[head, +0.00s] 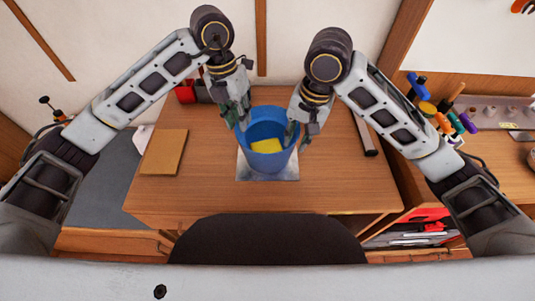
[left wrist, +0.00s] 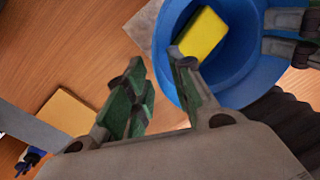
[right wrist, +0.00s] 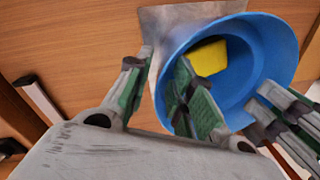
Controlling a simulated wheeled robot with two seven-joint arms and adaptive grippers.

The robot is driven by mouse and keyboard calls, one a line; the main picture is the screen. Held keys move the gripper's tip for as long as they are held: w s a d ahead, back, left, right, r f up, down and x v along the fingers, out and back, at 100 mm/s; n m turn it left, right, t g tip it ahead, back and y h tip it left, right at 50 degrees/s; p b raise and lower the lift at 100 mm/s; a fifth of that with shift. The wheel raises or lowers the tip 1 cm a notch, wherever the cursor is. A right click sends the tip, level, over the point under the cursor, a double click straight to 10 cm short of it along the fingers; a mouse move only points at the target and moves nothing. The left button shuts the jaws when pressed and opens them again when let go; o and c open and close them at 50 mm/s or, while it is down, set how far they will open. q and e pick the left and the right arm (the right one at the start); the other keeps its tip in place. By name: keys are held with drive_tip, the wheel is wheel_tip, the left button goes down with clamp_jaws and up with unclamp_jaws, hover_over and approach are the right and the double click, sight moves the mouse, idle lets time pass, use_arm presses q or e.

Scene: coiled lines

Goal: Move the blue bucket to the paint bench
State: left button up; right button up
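The blue bucket (head: 266,122) stands upright on a grey metal sheet (head: 284,176) on the wooden table. A yellow block (head: 266,146) lies inside it. My left gripper (head: 236,118) is at the bucket's left rim. In the left wrist view its fingers (left wrist: 160,90) are apart, one outside the bucket (left wrist: 240,85) and one over its opening. My right gripper (head: 301,134) is at the right rim. In the right wrist view its fingers (right wrist: 158,88) are apart too, one outside the bucket and one over its opening. I cannot tell which surface is the paint bench.
A tan board (head: 164,152) lies on the table's left. A dark bar (head: 365,137) lies on its right. Red and dark items (head: 190,92) are at the back left. Several colourful-handled tools (head: 440,112) stand at the right surface. A dark rounded shape (head: 267,240) is at the front.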

use_arm(q)
drive_tip(key=shift+d+r, duration=0.1)
drive_tip(key=shift+r, duration=0.05)
use_arm(e)
drive_tip(key=shift+a, duration=0.1)
use_arm(q)
wheel_tip(320, 180, up, 12)
drive_tip(key=a, duration=0.1)
drive_tip(key=shift+w+a+f, duration=0.2)
drive_tip(key=shift+w+a, duration=0.05)
drive_tip(key=shift+w, duration=0.05)
idle(0.7)
use_arm(e)
drive_tip(key=shift+r, duration=0.15)
idle(0.3)
wheel_tip(320, 180, up, 12)
drive_tip(key=d, duration=0.1)
drive_tip(key=shift+s+d+f, duration=0.2)
drive_tip(key=shift+s+d, duration=0.05)
drive_tip(key=shift+s, duration=0.05)
idle(0.9)
drive_tip(key=shift+s, duration=0.1)
idle(0.7)
